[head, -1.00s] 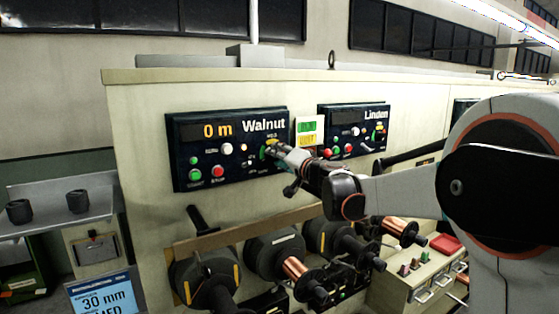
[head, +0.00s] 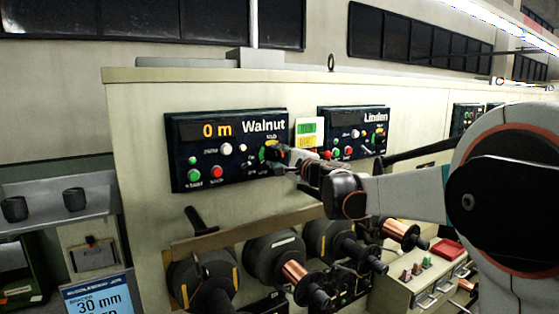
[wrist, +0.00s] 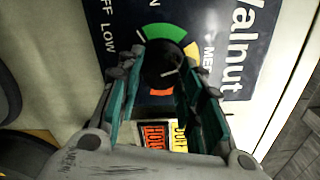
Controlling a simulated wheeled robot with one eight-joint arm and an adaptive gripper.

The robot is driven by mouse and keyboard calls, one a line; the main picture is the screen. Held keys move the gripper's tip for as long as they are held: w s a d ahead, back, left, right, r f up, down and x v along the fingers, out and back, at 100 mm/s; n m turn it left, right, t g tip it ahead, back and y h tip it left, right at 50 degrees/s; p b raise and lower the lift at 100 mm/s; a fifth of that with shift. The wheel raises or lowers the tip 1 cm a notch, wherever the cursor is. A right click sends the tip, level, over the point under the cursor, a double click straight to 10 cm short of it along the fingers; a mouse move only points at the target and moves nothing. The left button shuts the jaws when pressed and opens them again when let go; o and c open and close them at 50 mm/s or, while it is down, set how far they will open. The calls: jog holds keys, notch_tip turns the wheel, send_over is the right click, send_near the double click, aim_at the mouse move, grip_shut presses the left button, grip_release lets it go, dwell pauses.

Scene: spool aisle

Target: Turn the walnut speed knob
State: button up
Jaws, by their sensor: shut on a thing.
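The walnut panel (head: 226,165) is dark blue with an amber "0 m" display. Its speed knob (wrist: 160,62) is round and black with a white pointer line, in front of a green, yellow and orange-red dial (wrist: 176,37). My gripper (wrist: 163,74) has its two teal-padded fingers on either side of the knob, shut on it. The pointer line shows in the wrist view, pointing toward the lower right of that picture.
The Linden panel (head: 353,133) is further right. A green button (head: 193,176) and a red button (head: 217,172) sit lower left on the walnut panel. Copper spools (head: 296,272) stand below.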

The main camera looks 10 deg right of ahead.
jog(key=shift+f+m, duration=0.1)
jog(key=shift+m, duration=1.4)
jog(key=o, duration=1.1)
jog(key=shift+c, duration=0.2)
jog(key=v, duration=1.2)
jog(key=shift+s, duration=0.1)
